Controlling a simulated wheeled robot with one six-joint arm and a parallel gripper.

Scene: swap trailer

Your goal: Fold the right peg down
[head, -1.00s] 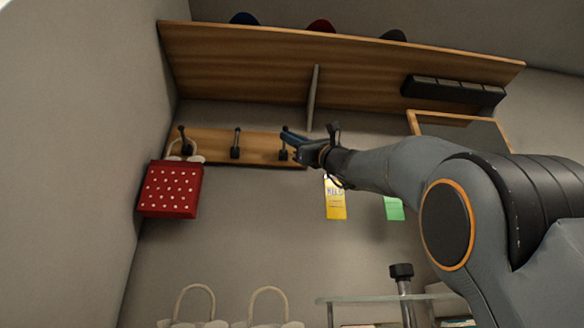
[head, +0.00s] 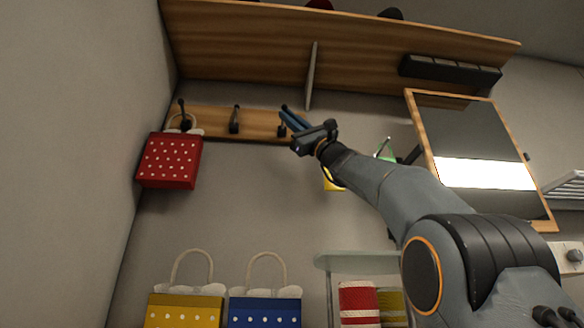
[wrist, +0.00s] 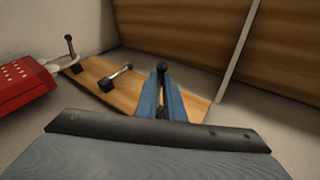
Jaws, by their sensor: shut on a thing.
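The right peg (head: 282,131) is the rightmost of three dark pegs on a wooden wall board. In the head view my gripper (head: 286,111) reaches it from the right, its blue fingers pointing up and left. In the wrist view my gripper (wrist: 162,92) has its two blue fingers on either side of the right peg (wrist: 162,68), shut on it. The peg's round dark tip shows between the fingertips, and most of its stem is hidden. The middle peg (head: 235,120) and left peg (head: 183,114) are free of the gripper.
A red dotted bag (head: 168,160) hangs from the left peg. A wooden shelf (head: 240,55) runs above the board, with a grey bracket (head: 312,75) right of the pegs. A mirror (head: 470,135) is at the right. Yellow (head: 184,311) and blue (head: 265,311) bags stand below.

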